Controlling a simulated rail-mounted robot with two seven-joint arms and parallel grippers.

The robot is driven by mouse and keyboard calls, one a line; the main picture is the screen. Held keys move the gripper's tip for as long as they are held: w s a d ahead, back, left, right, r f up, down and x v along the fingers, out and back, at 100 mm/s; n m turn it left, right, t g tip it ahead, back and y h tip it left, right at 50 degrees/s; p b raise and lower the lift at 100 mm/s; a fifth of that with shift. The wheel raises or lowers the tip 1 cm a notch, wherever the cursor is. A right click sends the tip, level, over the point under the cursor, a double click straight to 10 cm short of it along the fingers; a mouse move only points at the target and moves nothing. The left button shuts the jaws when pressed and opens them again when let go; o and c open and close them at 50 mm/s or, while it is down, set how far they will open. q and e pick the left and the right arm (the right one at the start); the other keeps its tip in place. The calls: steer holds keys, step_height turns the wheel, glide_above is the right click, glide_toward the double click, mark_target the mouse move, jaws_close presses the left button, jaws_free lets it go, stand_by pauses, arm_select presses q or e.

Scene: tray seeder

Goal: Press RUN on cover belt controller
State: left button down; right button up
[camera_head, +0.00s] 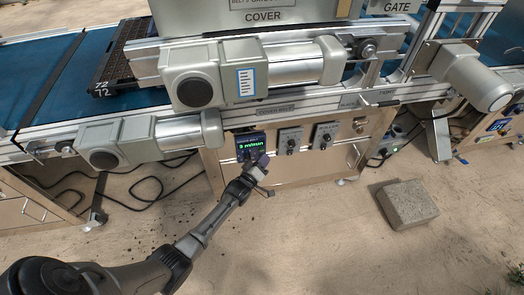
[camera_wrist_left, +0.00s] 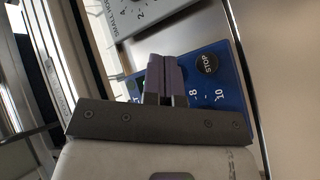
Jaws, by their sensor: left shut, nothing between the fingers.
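The cover belt controller (camera_head: 250,138) is a small blue box with a lit green display reading what looks like "9 m/min", on the front of the machine below the belt. In the left wrist view its blue face (camera_wrist_left: 226,88) shows a black STOP button (camera_wrist_left: 206,64) and dial marks 8 and 10. My left gripper (camera_head: 261,163) is shut and empty, its purple-grey fingertips (camera_wrist_left: 166,66) in front of the controller's face. The fingers hide part of the panel, and no RUN button can be made out. I cannot tell whether the fingertips touch. My right gripper is not in view.
Two grey control boxes with knobs (camera_head: 289,140) (camera_head: 325,135) sit right of the controller. Grey motors (camera_head: 190,133) overhang from the conveyor. A stone-like block (camera_head: 407,204) lies on the floor at right. Cables run on the floor at left. The floor in front is mostly clear.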

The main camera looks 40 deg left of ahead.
arm_select(q)
steer(key=shift+w+a, duration=0.25)
steer(key=shift+a, duration=0.15)
stand_by(0.5)
